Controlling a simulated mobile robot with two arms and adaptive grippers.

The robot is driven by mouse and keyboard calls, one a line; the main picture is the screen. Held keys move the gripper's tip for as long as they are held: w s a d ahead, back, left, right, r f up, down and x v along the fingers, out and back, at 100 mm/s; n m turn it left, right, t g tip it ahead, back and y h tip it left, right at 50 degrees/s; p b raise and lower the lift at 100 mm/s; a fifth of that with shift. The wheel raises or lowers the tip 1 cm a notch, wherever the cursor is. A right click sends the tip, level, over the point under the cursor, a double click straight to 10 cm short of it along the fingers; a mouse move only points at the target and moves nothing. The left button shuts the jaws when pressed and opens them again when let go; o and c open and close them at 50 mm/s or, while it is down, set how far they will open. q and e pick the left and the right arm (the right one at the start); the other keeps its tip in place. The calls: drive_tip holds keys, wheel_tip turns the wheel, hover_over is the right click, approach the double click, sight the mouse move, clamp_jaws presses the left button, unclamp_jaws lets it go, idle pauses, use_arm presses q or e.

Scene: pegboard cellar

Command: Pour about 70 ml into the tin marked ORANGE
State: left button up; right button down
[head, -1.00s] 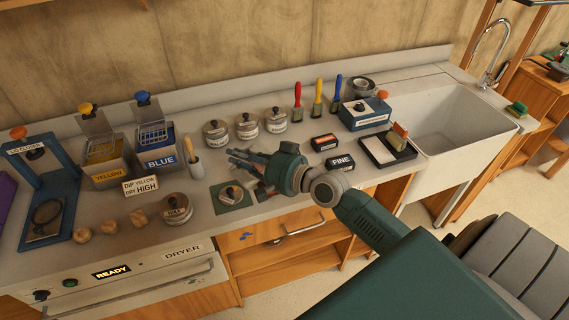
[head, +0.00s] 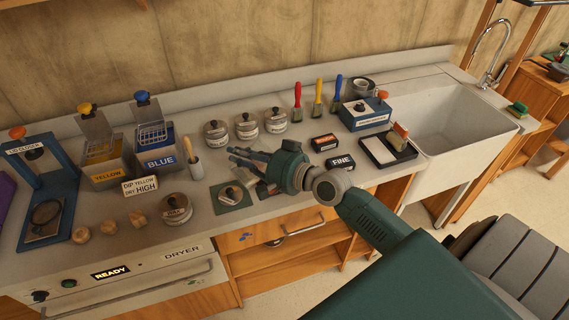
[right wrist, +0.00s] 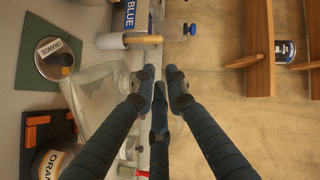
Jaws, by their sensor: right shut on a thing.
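A tin marked ORANGE (head: 232,193) sits on a small green mat (head: 219,205) at the counter's front. The wrist view shows this tin (right wrist: 55,62) from above, with its label readable. My right gripper (head: 240,158) is just behind and above the mat, over the counter. In the wrist view its dark fingers (right wrist: 159,95) are shut on a clear see-through vessel (right wrist: 95,90), which lies beside the ORANGE tin in the picture. The vessel is hard to see in the head view, and its liquid level cannot be told. My left gripper is out of view.
Several lidded tins (head: 247,126) stand behind the gripper. A YELLOW bin (head: 106,176) and a BLUE bin (head: 160,162) stand left. Another labelled tin (right wrist: 50,163) and a black-and-orange block (right wrist: 45,135) show in the wrist view. The sink (head: 455,130) is right.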

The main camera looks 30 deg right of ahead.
sight(233, 171)
drive_tip(key=shift+d+r+m+b, duration=0.4)
drive_tip(key=shift+r+b, duration=0.15)
drive_tip(key=shift+b, duration=0.1)
idle(1.0)
drive_tip(key=a+p, duration=0.1)
drive_tip(key=p, duration=0.1)
drive_tip(key=f+n+p, duration=0.1)
drive_tip(key=p, duration=0.1)
drive_tip(key=shift+s+a+f+n, duration=0.1)
drive_tip(key=shift+a+n, duration=0.2)
drive_tip(key=shift+a, duration=0.05)
drive_tip(key=shift+a+f+n+h, duration=0.3)
drive_tip(key=shift+f+n, duration=0.1)
drive_tip(key=shift+f, duration=0.6)
drive_tip(key=shift+s+a+f+g+p, duration=0.1)
drive_tip(key=shift+a+g+p, duration=0.1)
drive_tip(key=shift+g+p, duration=0.1)
drive_tip(key=shift+a+f+n+p, duration=0.15)
drive_tip(key=shift+f+n+p, duration=0.2)
drive_tip(key=shift+n, duration=0.05)
drive_tip(key=shift+a+f+n+h+p, duration=0.2)
drive_tip(key=shift+f+n+h+p, duration=0.25)
drive_tip(key=shift+f, duration=0.3)
drive_tip(key=shift+a+f, duration=0.1)
drive_tip(key=shift+f, duration=0.2)
